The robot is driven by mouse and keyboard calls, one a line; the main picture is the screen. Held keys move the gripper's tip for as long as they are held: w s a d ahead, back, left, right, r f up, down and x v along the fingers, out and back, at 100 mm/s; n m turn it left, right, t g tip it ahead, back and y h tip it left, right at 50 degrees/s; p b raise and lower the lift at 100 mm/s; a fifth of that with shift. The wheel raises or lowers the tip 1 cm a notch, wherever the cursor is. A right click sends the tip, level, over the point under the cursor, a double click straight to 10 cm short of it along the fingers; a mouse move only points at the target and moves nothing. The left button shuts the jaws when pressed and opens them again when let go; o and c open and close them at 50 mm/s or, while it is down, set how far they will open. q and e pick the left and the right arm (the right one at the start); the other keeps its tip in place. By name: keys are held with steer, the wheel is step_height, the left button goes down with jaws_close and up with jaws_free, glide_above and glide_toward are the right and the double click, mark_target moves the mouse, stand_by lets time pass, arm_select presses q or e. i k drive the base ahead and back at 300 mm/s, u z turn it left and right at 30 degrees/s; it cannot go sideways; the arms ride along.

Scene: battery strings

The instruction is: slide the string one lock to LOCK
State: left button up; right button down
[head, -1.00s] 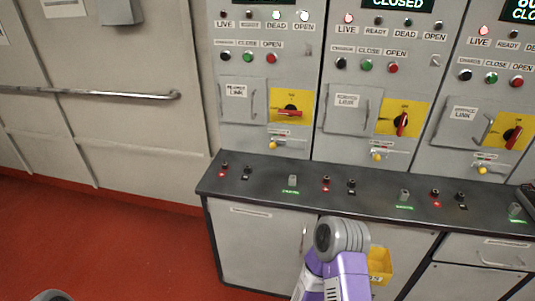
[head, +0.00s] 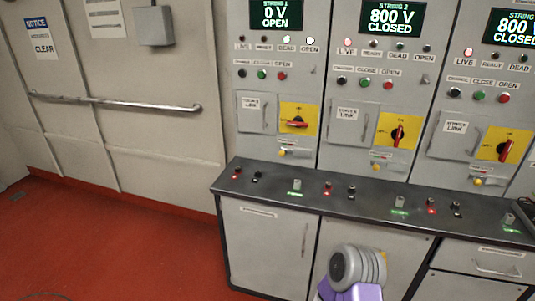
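The string one panel has a display (head: 276,14) that reads 0 V OPEN. Below it, the red rotary handle (head: 297,123) lies about level on its yellow plate (head: 299,112). The string one lock slide (head: 293,151) is a small metal bar with a yellow knob (head: 282,153) at its left, just under that plate. Its lettering is too small to read. Neither gripper shows. A purple and grey part of one of my arms is at the bottom, in front of the desk and well below the lock.
String 2 (head: 389,18) reads 800 V CLOSED, its red handle (head: 398,134) upright. The panel to its right (head: 513,30) also reads CLOSED. A dark desk ledge (head: 330,200) with knobs and red lights juts out below the panels. Red floor (head: 120,250) at left is clear; a rail (head: 115,102) runs along the wall.

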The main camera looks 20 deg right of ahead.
mark_target(283, 150)
steer(key=u, duration=0.25)
steer(key=i, duration=0.95)
steer(key=z, duration=0.2)
